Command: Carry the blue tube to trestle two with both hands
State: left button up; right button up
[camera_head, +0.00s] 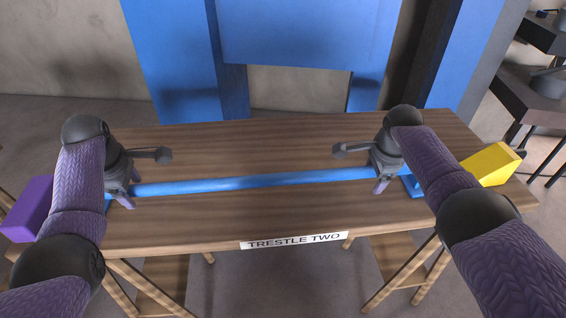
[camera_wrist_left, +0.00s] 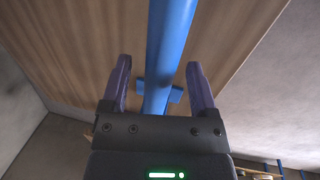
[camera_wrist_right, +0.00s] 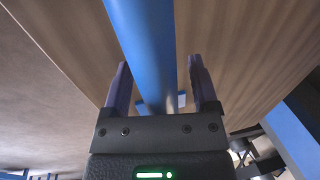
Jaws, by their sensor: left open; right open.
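The blue tube (camera_head: 258,181) lies lengthwise across the wooden table labelled trestle two (camera_head: 220,222). Small blue supports show near its ends, one by the right end (camera_head: 411,186). My left gripper (camera_head: 122,198) is over the tube's left end and my right gripper (camera_head: 381,184) over its right part. In the left wrist view the open fingers (camera_wrist_left: 158,82) stand on either side of the tube (camera_wrist_left: 165,45), with gaps. In the right wrist view the open fingers (camera_wrist_right: 158,82) also stand on either side of the tube (camera_wrist_right: 145,40), with gaps.
A purple block (camera_head: 27,209) is at the table's left edge and a yellow block (camera_head: 491,164) at its right. A blue frame (camera_head: 305,35) stands behind the table. Dark tables (camera_head: 533,97) stand at the far right. The table's middle is clear around the tube.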

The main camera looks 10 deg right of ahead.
jog(key=shift+r, duration=0.35)
pick_arm(q)
notch_tip(320, 180, up, 9)
jog(key=s, duration=0.1)
jog(key=shift+s, duration=0.4)
pick_arm(e)
notch_tip(320, 180, up, 11)
jog(key=s, duration=0.2)
jog(key=shift+s, duration=0.2)
pick_arm(q)
jog(key=shift+s, duration=0.1)
